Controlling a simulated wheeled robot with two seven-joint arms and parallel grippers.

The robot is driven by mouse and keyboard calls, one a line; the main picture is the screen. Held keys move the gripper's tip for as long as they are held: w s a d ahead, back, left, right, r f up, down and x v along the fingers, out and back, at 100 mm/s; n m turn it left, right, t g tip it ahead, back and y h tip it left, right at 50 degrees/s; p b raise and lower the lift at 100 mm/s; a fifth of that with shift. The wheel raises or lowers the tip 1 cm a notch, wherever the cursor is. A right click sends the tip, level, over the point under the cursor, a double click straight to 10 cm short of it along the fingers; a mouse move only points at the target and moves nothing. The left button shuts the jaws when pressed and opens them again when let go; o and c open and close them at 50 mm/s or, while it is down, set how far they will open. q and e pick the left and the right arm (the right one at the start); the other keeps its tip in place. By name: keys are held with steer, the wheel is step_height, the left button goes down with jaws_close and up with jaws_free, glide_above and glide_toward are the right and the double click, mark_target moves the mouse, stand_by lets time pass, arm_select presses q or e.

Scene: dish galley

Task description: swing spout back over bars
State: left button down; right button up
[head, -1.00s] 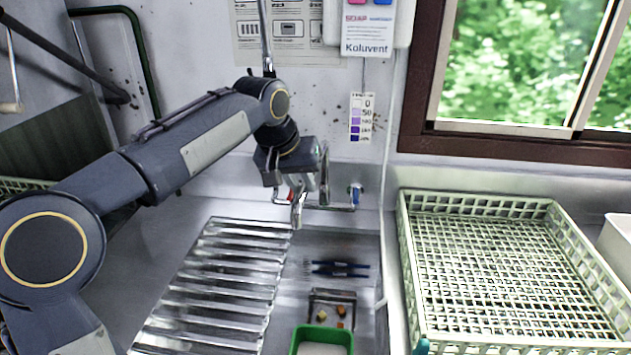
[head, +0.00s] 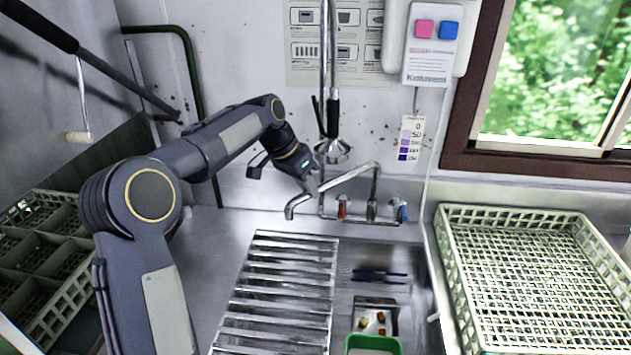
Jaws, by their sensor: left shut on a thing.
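The chrome spout (head: 345,178) comes from the wall tap and slants left and down to a bent outlet. Its outlet shows just above the back edge of the metal bars (head: 278,291), near the middle of that edge. The bars form a rack across the left part of the sink. My left gripper (head: 311,187) is at the spout's outer part, shut on it; the exact contact is partly hidden by the gripper's body. My right gripper is not in view.
A hanging spray head (head: 333,150) is close right of my left gripper. Red (head: 342,207) and blue (head: 402,212) tap handles sit below the spout. A pale crate (head: 455,265) stands right; a divided crate (head: 62,315) stands left. A green-rimmed container (head: 373,343) is in front.

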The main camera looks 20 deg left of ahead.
arm_select(q)
steer(key=shift+w+a+r, duration=0.1)
steer(key=shift+w+a, duration=0.1)
steer(key=shift+a, duration=0.05)
steer(key=c, duration=1.7)
jaws_free()
steer(key=shift+a, duration=0.1)
steer(key=shift+c, duration=0.2)
steer(key=o, duration=0.4)
steer(key=shift+w, duration=0.1)
steer(key=shift+o, duration=0.2)
steer(key=v, duration=0.7)
steer(key=shift+a+r, duration=0.15)
steer(key=shift+r, duration=0.2)
